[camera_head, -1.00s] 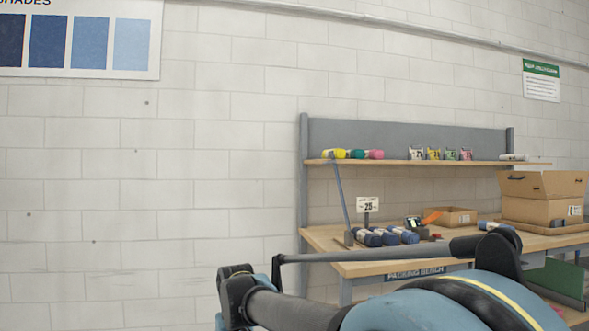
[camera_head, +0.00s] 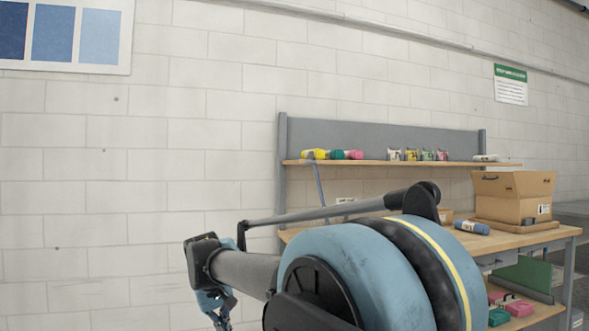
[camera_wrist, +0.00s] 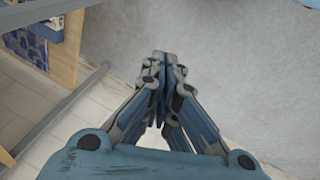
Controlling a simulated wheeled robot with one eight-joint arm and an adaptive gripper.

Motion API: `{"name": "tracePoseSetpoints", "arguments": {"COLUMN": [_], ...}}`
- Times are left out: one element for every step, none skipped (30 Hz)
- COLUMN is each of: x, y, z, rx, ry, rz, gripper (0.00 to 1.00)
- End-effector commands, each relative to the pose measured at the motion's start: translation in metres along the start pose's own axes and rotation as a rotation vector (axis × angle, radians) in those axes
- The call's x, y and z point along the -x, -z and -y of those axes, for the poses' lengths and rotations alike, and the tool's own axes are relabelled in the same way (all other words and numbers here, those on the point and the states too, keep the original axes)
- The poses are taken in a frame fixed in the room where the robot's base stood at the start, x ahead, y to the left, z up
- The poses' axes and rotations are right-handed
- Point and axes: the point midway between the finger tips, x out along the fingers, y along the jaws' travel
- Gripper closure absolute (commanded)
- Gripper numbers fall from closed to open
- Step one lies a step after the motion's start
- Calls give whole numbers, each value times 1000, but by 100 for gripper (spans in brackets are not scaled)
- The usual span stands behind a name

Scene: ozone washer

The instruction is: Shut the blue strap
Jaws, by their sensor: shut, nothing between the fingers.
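My gripper (camera_wrist: 161,62) is shut and empty in the wrist view, its fingertips together over a plain grey surface (camera_wrist: 235,75). Part of it shows low in the head view (camera_head: 217,305), below the end of my arm and in front of the white wall. I cannot pick out the blue strap for certain. A thin blue-grey strip (camera_head: 320,190) slants down from the bench shelf in the head view, but I cannot tell what it is. My arm hides its lower end and much of the bench top.
A packing bench (camera_head: 553,236) stands right, with an open cardboard box (camera_head: 512,198) and a blue roll (camera_head: 472,228). Yellow, green and pink rolls (camera_head: 332,154) lie on its shelf (camera_head: 370,162). The wrist view shows a wooden edge (camera_wrist: 68,50) upper left.

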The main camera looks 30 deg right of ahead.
Motion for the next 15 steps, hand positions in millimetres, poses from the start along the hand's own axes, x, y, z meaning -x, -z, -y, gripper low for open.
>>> {"name": "tracePoseSetpoints", "arguments": {"x": [13, 20, 30, 37, 44, 54, 62, 69, 79, 87, 95, 105, 113, 121, 131], "y": [16, 23, 34, 42, 50, 61, 69, 78, 89, 98, 106, 118, 127, 136, 148], "z": [-18, -29, -44, -55, -66, -80, -91, -102, -116, -126, -137, -150, -161, -171, -184], "rx": [1, 3, 5, 6, 7, 7, 8, 8, 9, 9, 8, 8, 7, 6, 5], "ry": [-52, -85, -131, -165, -199, -243, -276, -310, -355, -389, -422, -466, -500, -533, -578], "rz": [11, 19, 30, 37, 44, 55, 63, 71, 81, 89, 98, 109, 117, 125, 136], "gripper": [100, 100, 100, 100, 100, 100, 100, 100, 100, 100, 100, 100, 100, 100, 100]}}
